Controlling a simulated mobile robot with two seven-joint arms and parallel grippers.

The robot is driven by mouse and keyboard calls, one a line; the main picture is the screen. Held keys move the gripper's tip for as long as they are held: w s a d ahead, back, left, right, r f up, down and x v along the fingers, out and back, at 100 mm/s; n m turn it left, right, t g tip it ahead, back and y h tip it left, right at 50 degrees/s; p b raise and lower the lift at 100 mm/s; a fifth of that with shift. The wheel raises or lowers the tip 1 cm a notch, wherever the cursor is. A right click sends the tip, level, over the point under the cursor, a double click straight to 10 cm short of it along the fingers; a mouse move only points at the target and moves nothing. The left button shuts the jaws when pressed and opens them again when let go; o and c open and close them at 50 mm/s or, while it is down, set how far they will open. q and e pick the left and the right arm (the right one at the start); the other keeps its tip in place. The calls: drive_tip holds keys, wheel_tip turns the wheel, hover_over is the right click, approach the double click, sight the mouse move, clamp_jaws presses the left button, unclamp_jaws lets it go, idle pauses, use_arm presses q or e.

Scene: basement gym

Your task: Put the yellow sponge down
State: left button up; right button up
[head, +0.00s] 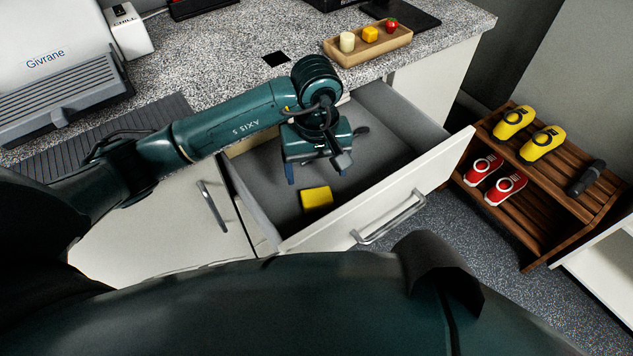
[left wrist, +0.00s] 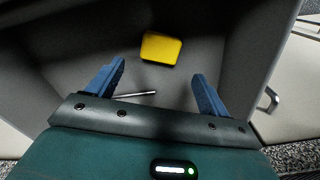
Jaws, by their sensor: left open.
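The yellow sponge (head: 317,199) lies on the floor of the open drawer (head: 372,202), near its front left corner. In the left wrist view the sponge (left wrist: 161,48) lies beyond the fingertips, between their lines and apart from both. My left gripper (head: 314,176) is over the drawer, just behind the sponge in the head view. Its two blue fingers (left wrist: 160,75) are spread wide with nothing between them. My right gripper is in neither view.
A thin metal item (left wrist: 134,94) lies in the drawer. A wooden tray (head: 345,61) with small items stands on the speckled counter (head: 215,60) above. A wooden shoe rack (head: 510,212) with yellow and red shoes stands to the right. Floor shows between drawer and rack.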

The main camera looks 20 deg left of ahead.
use_arm(q)
drive_tip(key=shift+r, duration=2.2)
